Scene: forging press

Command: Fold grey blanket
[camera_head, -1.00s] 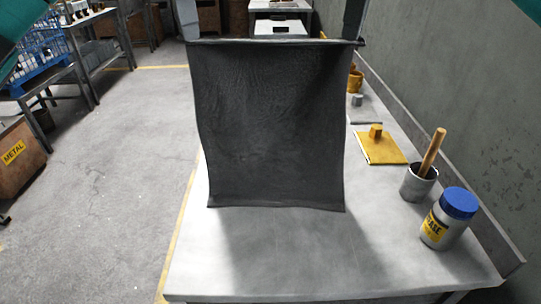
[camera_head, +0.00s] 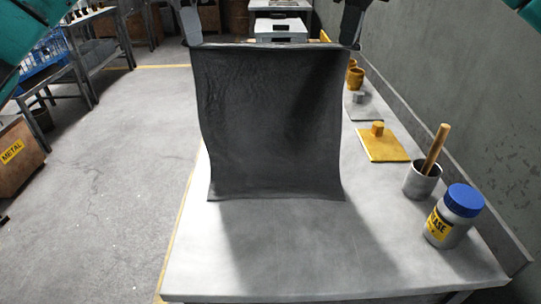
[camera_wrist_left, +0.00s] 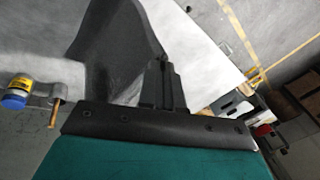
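The grey blanket (camera_head: 268,120) hangs as a dark, upright sheet above the table (camera_head: 270,260) in the head view, its lower edge at or close to the tabletop. My left gripper (camera_head: 193,42) is at its top left corner and appears shut on it. My right gripper (camera_head: 350,42) is at its top right corner and appears shut on it. In the left wrist view my left gripper (camera_wrist_left: 160,62) meets the blanket (camera_wrist_left: 115,40) at a corner. The fingertips are partly hidden by the cloth.
On the table's right side stand a grease jar (camera_head: 452,216) with a blue lid, a grey cup (camera_head: 421,180) with a wooden handle, and a yellow plate (camera_head: 385,146) with a small block. A wall (camera_head: 450,80) runs along the right. The table's front is clear.

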